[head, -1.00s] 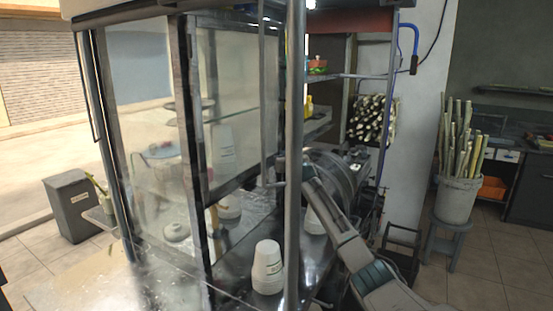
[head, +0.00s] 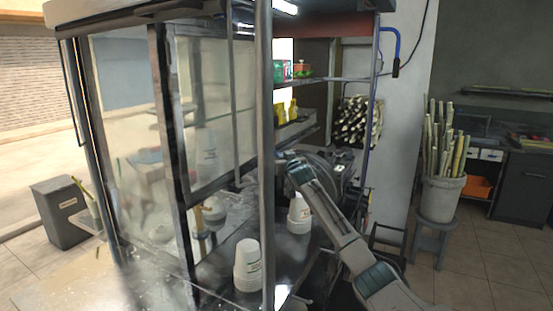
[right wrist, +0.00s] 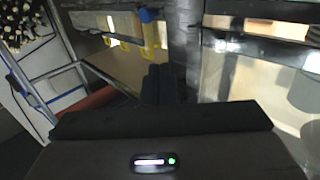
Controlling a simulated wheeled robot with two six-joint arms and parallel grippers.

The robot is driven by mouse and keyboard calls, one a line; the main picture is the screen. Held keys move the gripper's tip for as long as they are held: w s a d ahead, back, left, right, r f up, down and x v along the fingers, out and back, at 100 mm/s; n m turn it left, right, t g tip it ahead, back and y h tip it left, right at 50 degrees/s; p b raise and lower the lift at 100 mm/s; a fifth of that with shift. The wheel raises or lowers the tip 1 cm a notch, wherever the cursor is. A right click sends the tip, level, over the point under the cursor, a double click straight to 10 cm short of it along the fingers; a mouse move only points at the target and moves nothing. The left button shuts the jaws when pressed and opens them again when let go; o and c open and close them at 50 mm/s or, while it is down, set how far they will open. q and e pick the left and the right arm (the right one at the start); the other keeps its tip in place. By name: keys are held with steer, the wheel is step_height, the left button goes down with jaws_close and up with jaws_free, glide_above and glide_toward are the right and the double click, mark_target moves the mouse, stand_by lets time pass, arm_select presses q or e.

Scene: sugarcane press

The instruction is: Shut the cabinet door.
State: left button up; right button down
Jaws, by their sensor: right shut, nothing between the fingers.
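The glass cabinet (head: 157,120) with dark metal frames fills the left and middle of the head view. A framed glass panel (head: 215,105) on it looks like the door, but I cannot tell for certain how far it stands open. My right arm reaches up from the lower right, its far end in front of the open shelves, right of a grey upright post (head: 265,150). My right gripper (right wrist: 160,85) shows dark, closed fingers in the right wrist view, with nothing between them. Its fingertips are hard to make out in the head view. My left gripper is out of view.
Stacked white cups (head: 248,266) stand on the cabinet's lower surface, with more cups (head: 299,214) behind. A shelf holds yellow bottles (head: 287,112). A bucket of canes (head: 443,195) stands on a stool at the right. The tiled floor (head: 490,265) there is clear.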

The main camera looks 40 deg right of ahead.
arm_select(q)
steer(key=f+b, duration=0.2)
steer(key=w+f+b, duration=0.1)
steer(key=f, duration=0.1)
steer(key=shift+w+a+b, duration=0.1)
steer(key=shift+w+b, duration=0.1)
steer(key=shift+b, duration=0.15)
arm_select(e)
steer(key=s+d+f, duration=0.1)
steer(key=s+d, duration=0.1)
steer(key=s, duration=0.5)
steer(key=shift+s+d, duration=0.15)
steer(key=shift+d, duration=0.15)
steer(key=shift+s, duration=0.1)
